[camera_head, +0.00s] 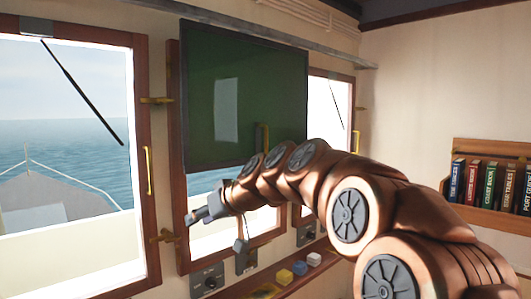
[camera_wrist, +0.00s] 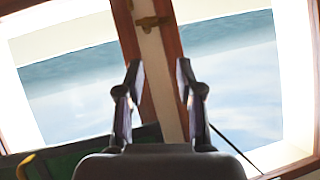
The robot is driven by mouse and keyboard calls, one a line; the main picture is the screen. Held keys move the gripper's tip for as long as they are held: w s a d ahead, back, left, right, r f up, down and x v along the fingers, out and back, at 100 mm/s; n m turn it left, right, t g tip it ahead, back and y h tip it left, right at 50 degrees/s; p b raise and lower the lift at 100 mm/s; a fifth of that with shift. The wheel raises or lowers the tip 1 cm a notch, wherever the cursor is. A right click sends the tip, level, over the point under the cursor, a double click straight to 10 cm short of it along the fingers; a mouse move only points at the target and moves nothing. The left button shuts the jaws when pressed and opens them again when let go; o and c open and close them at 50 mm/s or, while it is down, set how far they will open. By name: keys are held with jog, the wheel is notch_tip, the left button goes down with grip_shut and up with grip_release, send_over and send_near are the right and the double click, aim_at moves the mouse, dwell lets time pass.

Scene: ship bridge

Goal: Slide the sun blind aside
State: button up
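The sun blind (camera_head: 235,105) is a dark green panel hanging under a rail (camera_head: 255,38), covering the upper part of the middle window. Its upright yellow handle (camera_head: 262,137) is near its lower right, partly behind my arm. My gripper (camera_head: 190,217) is below and left of the blind's lower edge, apart from the handle. In the wrist view my gripper (camera_wrist: 158,72) has its two fingers spread with nothing between them. A green edge of the blind (camera_wrist: 85,150) and the yellow handle (camera_wrist: 28,163) show at the lower left there.
A left window (camera_head: 70,130) has a brass handle (camera_head: 148,170) and brass latches (camera_head: 157,100) on its frame. A sill shelf (camera_head: 270,280) below holds small coloured blocks. A bookshelf (camera_head: 490,213) is on the right wall. The rail runs clear over the left window frame.

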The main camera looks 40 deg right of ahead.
jog(key=w+d+r+t+h+b, duration=0.1)
jog(key=w+d+r+t+b, duration=0.2)
jog(key=d+r, duration=0.6)
jog(key=m+t+h, duration=0.2)
jog(key=t+h, duration=0.2)
send_near(266, 141)
jog(key=w, duration=0.3)
jog(key=shift+w+d+p, duration=0.2)
jog(key=shift+w+p, duration=0.5)
jog(key=shift+w, duration=1.15)
jog(key=shift+w+d+p, duration=0.25)
jog(key=shift+w+p, duration=0.45)
jog(key=shift+w, duration=1.2)
jog(key=shift+c, duration=0.3)
grip_shut()
